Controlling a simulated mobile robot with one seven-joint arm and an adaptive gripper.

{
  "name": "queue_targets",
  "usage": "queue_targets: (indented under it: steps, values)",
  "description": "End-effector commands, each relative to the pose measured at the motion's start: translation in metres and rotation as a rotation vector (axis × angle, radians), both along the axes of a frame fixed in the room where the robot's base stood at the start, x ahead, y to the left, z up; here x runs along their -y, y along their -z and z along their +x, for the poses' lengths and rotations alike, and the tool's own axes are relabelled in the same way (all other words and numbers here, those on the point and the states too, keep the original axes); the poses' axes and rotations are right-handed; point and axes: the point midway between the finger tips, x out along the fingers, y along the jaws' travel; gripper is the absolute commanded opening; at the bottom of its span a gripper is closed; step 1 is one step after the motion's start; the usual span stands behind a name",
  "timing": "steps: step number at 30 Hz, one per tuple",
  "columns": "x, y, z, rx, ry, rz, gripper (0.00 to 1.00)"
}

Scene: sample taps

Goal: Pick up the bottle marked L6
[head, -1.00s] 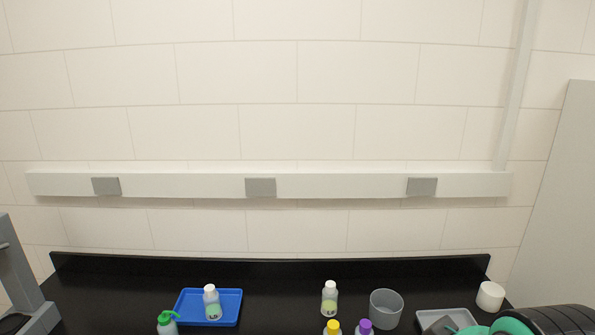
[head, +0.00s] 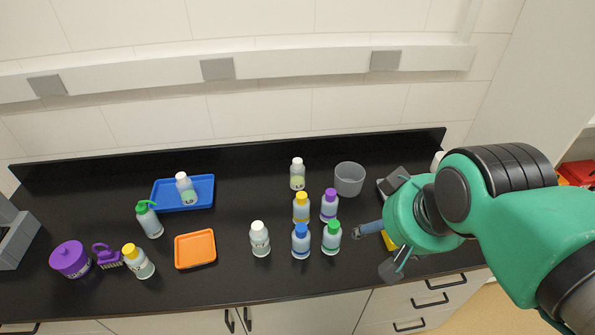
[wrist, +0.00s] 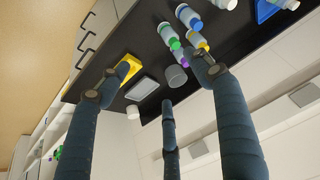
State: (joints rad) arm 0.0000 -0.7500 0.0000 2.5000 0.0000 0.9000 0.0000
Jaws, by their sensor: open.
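Several labelled bottles stand on the black bench, but the labels are too small to read, so I cannot tell which is L6. In the head view, a cluster holds a yellow-capped bottle (head: 301,211), a purple-capped bottle (head: 329,208), a blue-capped bottle (head: 300,244) and a green-capped bottle (head: 332,240). White-capped bottles stand behind it (head: 297,176), left of it (head: 260,242) and on the blue tray (head: 172,205). Another yellow-capped bottle (head: 140,265) is at far left. My gripper (head: 376,249) is open and empty, right of the green-capped bottle; its fingers show in the wrist view (wrist: 158,82).
A grey cup (head: 349,180) stands behind the cluster. A green-topped pump bottle (head: 150,222), orange tray (head: 195,249), purple jar (head: 71,260) and purple brush (head: 107,257) are at left. A yellow object (wrist: 128,68) and grey tray (wrist: 142,89) lie near my fingers. Bare bench surrounds the orange tray.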

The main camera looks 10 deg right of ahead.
Motion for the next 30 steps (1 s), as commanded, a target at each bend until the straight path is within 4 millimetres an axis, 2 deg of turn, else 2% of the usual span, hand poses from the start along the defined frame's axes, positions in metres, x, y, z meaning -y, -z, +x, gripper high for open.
queue_targets:
  steps: [20,26,30]
  values:
    - [0.000,-0.001,0.001,-0.001,-0.002,-0.001,0.65]
    - [-0.002,-0.009,0.014,-0.013,-0.026,-0.008,0.65]
    - [-0.004,-0.020,0.035,-0.030,-0.066,-0.022,0.65]
